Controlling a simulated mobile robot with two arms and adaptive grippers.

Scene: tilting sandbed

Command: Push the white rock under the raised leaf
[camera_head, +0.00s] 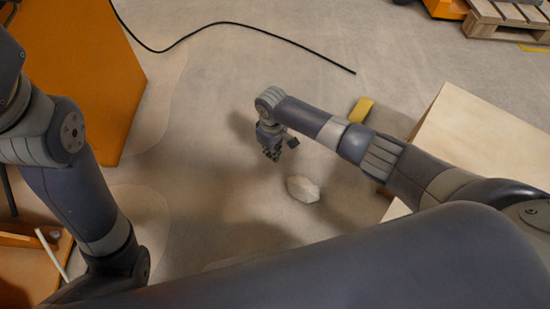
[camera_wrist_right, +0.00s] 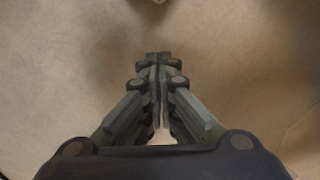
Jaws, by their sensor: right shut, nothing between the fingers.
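The white rock (camera_head: 303,188) lies on the sandy floor near the middle of the head view. My right gripper (camera_head: 272,156) is just above and left of it in that view, apart from it and pointing down. In the right wrist view its fingers (camera_wrist_right: 158,56) are shut and empty, over bare tan ground. I cannot tell for certain which surface is the raised leaf. A pale flat-topped panel or box (camera_head: 482,143) stands at the right, partly behind my right arm. My left arm shows at the left, but its gripper is out of view.
A yellow block (camera_head: 361,110) lies beyond my right forearm. A large orange panel (camera_head: 75,70) stands at the left. A black cable (camera_head: 235,23) crosses the floor at the back. A wooden pallet (camera_head: 510,18) is at the far right. The ground around the rock looks clear.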

